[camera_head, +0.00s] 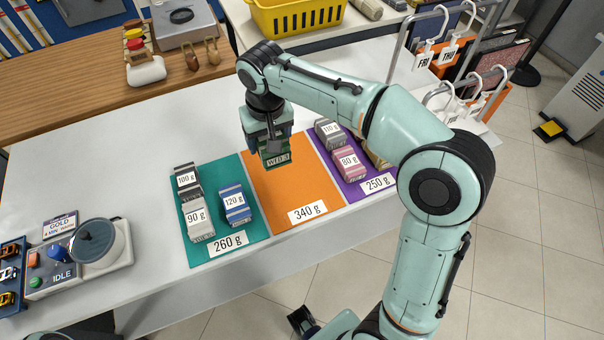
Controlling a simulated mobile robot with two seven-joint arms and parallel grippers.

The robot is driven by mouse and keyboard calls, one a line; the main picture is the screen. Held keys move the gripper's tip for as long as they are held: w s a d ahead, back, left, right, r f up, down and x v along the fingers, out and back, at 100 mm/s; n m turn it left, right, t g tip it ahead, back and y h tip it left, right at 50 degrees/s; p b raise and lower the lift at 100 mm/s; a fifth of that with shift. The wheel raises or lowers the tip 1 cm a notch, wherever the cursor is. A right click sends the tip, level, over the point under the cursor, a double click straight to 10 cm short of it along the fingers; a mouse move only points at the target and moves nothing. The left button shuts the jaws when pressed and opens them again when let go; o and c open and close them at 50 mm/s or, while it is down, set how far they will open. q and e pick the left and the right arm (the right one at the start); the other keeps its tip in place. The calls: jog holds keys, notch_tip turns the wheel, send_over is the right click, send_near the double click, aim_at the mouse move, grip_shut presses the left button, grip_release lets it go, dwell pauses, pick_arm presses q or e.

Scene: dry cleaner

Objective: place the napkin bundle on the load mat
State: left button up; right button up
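My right gripper (268,136) points down over the far part of the orange mat (290,190), labelled 340 g. A small dark green item (276,157) with a "WED 3" label is between its fingers, and the gripper looks shut on it. Whether this item is the napkin bundle, and whether it touches the mat, I cannot tell. No other item shows on the orange mat. A teal mat (203,243) labelled 260 g holds grey bundles (199,219) and a blue one (235,204). A purple mat (358,192) labelled 250 g holds a grey (328,133) and a pink bundle (349,163). My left gripper is out of view.
A device with a round dark lid (96,241) and toy cars (8,273) stand at the left. A yellow basket (296,14) sits at the back. Hooks with FRI and THU tags (437,55) stand at the right.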

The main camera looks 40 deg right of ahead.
jog(key=b, duration=0.2)
send_over(277, 191)
jog(key=f, duration=1.5)
jog(key=shift+s+a+f, duration=0.1)
jog(key=shift+s+f, duration=0.15)
jog(key=shift+f+b, duration=0.4)
jog(key=shift+f, duration=1.85)
jog(key=shift+f, duration=0.15)
jog(key=o, duration=1.1)
jog(key=shift+o, duration=0.2)
jog(key=shift+r, duration=0.2)
notch_tip(277, 191, up, 12)
jog(key=s+p, duration=0.1)
jog(key=shift+s+a, duration=0.2)
jog(key=shift+s, duration=0.2)
